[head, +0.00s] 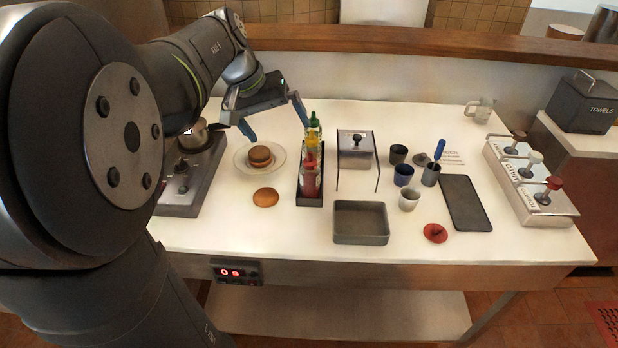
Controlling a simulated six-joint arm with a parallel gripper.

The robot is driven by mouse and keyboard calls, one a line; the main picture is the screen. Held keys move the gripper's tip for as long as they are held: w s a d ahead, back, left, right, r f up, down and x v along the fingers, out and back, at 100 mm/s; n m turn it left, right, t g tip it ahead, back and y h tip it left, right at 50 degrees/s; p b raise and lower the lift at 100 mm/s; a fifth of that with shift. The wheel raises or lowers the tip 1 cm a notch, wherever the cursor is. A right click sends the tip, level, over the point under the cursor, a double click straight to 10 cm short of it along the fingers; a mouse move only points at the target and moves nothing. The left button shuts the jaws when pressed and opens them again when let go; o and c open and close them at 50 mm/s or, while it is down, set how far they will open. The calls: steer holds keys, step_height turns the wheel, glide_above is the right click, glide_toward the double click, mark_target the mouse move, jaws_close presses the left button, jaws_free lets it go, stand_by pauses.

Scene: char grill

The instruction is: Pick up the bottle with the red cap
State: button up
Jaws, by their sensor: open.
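A dark rack (300,190) stands upright near the middle of the counter with a row of squeeze bottles in it. The front bottle is red with a red top (310,180). Behind it are yellowish bottles, and the rearmost has a green cap (313,118). My gripper (279,131) is open and empty, with its two blue-grey fingers spread above the counter. It is to the left of and behind the red bottle, with its right finger close to the green-capped bottle. I cannot tell whether that finger touches it.
A plate (242,158) holding a burger is left of the rack, with a bun (266,197) in front. A wire-legged holder (357,150), a grey tray (361,238) and several cups (409,199) stand to the right.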

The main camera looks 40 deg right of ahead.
steer(key=c, duration=0.6)
steer(key=shift+c, duration=0.2)
steer(key=m+t+h, duration=0.3)
steer(key=t+h, duration=0.4)
steer(key=t, duration=0.1)
glide_toward(305, 175)
steer(key=x, duration=0.9)
steer(key=shift+d, duration=0.15)
steer(key=shift+x, duration=2.65)
